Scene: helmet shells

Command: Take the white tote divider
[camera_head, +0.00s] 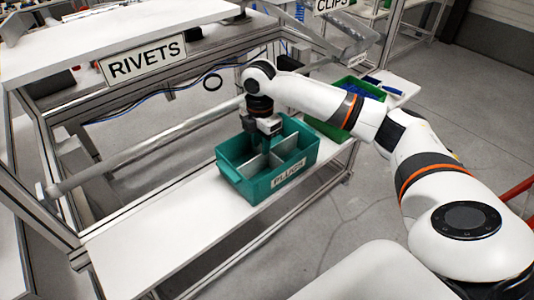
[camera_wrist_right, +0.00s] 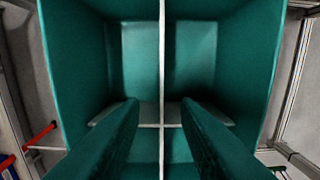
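The white tote divider (camera_head: 277,160) is a cross-shaped insert standing inside the teal tote (camera_head: 262,190) labelled PLUGS. In the right wrist view, the divider (camera_wrist_right: 161,60) runs up the middle of the tote (camera_wrist_right: 75,80), with a cross wall lower down. My right gripper (camera_head: 261,143) points down into the tote from above. In the wrist view its fingers (camera_wrist_right: 160,104) are apart, one on each side of the divider's long wall, with visible gaps. How deep the fingertips reach is hard to tell. My left gripper is not in view.
The tote sits on a white shelf (camera_head: 150,240) with free room to its left. A green bin (camera_head: 322,127) with blue contents stands just behind it to the right. A RIVETS sign (camera_head: 145,60) hangs on the upper shelf's edge at the left.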

